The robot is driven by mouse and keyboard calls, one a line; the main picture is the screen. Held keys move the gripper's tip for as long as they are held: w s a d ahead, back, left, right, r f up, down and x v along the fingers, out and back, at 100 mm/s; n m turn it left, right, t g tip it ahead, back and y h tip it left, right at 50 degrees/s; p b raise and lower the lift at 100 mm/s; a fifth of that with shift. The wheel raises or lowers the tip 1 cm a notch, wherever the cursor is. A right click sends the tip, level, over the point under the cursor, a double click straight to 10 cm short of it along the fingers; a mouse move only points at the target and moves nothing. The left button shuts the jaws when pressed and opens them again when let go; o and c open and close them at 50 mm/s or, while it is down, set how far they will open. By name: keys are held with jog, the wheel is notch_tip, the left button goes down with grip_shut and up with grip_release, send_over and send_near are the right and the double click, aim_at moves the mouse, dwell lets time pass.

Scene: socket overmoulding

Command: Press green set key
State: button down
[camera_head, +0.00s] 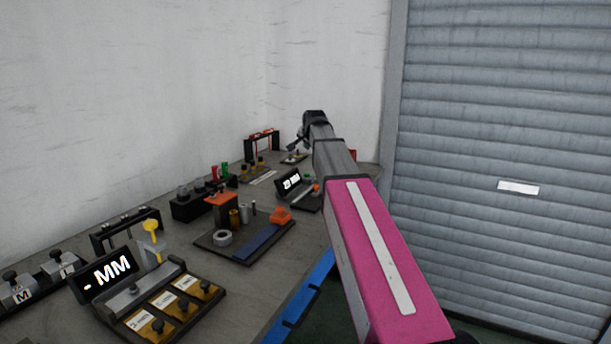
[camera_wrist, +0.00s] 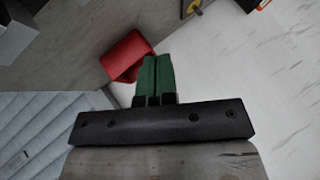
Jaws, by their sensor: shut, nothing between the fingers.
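My gripper's two green fingers (camera_wrist: 155,62) are together in the wrist view, with nothing between them. In the head view my gripper (camera_head: 296,145) is at the far end of the arm, small and dark, above the back of the bench. A small display unit (camera_head: 289,182) with lit characters stands on the bench left of my arm. A small green spot (camera_head: 308,176) shows beside it; I cannot tell whether it is the green set key. No green key is identifiable in the wrist view.
A red block-like object (camera_wrist: 126,56) shows just beyond the fingers in the wrist view. A board with an orange-topped fixture (camera_head: 222,200), a larger display (camera_head: 107,271) and a black block with knobs (camera_head: 195,203) stand on the bench. White walls and a roller shutter (camera_head: 500,130) bound the space.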

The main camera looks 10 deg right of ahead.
aim_at(308, 174)
jog(key=shift+f, duration=4.4)
jog(key=shift+f, duration=0.15)
jog(key=shift+f, duration=0.3)
jog(key=shift+f, duration=0.1)
jog(key=shift+s+f, duration=0.2)
jog(key=shift+f, duration=0.5)
jog(key=shift+a+r, duration=0.1)
jog(key=shift+r, duration=0.05)
jog(key=shift+w+a+r, duration=0.15)
jog(key=shift+w+r, duration=0.15)
jog(key=shift+r, duration=0.5)
